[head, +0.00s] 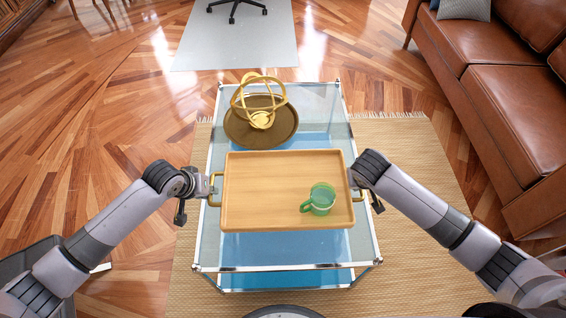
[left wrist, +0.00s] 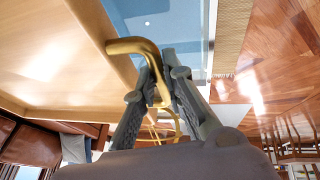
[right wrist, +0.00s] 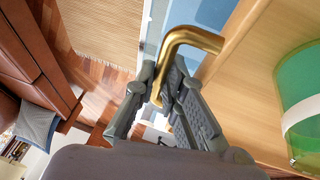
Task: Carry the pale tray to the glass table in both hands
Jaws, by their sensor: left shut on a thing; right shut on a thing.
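The pale wooden tray (head: 270,190) is level over the glass table (head: 215,250) in the head view; I cannot tell whether it touches the glass. A green mug (head: 320,198) stands on the tray's right part, and its side shows in the right wrist view (right wrist: 300,95). My left gripper (head: 213,185) is shut on the left brass handle, which shows in the left wrist view (left wrist: 135,46). My right gripper (head: 356,184) is at the right brass handle, shut on it in the right wrist view (right wrist: 165,90).
A round brown tray (head: 240,133) with a gold ring ornament (head: 262,118) stands on the glass table behind the pale tray. A brown leather sofa (head: 500,90) is at the right. A woven rug (head: 430,200) lies under the table. Wooden floor is open at the left.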

